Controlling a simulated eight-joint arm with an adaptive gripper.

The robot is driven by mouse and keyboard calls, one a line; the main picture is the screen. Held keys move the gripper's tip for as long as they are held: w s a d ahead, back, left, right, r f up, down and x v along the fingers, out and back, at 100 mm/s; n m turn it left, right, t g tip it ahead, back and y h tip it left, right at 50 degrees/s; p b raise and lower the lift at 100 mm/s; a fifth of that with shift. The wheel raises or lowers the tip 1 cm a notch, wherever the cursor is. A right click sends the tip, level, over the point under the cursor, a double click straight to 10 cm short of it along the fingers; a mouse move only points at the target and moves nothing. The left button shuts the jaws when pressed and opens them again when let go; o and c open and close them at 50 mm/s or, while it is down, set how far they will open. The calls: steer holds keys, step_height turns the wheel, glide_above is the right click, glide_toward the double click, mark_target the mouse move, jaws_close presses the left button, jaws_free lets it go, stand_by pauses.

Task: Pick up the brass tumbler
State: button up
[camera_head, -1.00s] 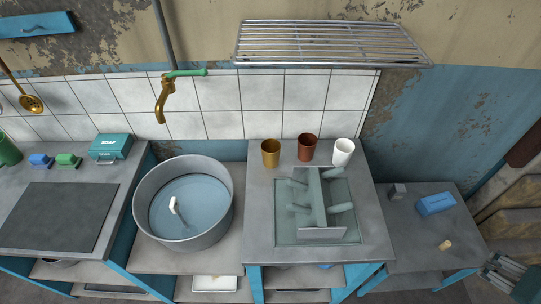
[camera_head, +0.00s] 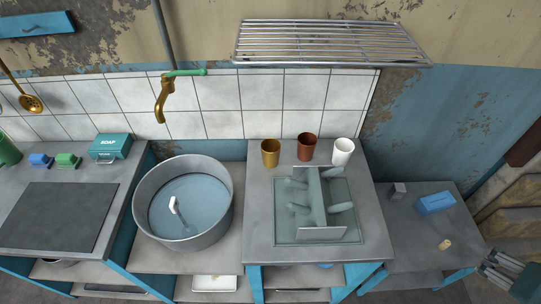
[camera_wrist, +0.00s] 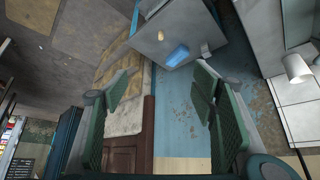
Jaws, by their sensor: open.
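The brass tumbler (camera_head: 270,153) stands upright at the back left of the counter, behind the glass-like tray with the divider. A brown tumbler (camera_head: 307,147) and a white tumbler (camera_head: 343,151) stand in a row to its right. My gripper (camera_head: 501,272) is at the lower right edge of the head view, far from the tumblers. In the wrist view my gripper (camera_wrist: 160,105) is open, with its green pads wide apart and nothing between them. A white tumbler (camera_wrist: 298,68) shows at the right of the wrist view. The brass tumbler is not visible there.
A divided tray (camera_head: 284,232) sits in front of the tumblers. A wire rack (camera_head: 330,43) hangs above them. A large metal basin (camera_head: 143,212) with water stands to the left. A side table (camera_head: 410,225) holds a blue box (camera_head: 436,204) and small items.

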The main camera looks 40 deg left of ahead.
steer(key=w+a+r+n+y+p, duration=0.1)
steer(key=w+a+n, duration=0.1)
steer(key=w+a, duration=0.35)
steer(key=w+a+r+n+y+p, duration=0.1)
steer(key=w+a, duration=0.2)
steer(key=a, duration=0.6)
steer(key=n+g+y+p, duration=0.4)
steer(key=n+g+p, duration=0.15)
steer(key=n, duration=0.45)
glide_above(274, 161)
steer(key=d, duration=0.1)
step_height(274, 161, down, 14)
steer(key=shift+s+f+t, duration=0.2)
steer(key=shift+s+t, duration=0.05)
steer(key=shift+t, duration=0.1)
steer(key=shift+x, duration=1.3)
steer(key=shift+b+x, duration=0.75)
steer(key=shift+x, duration=1.9)
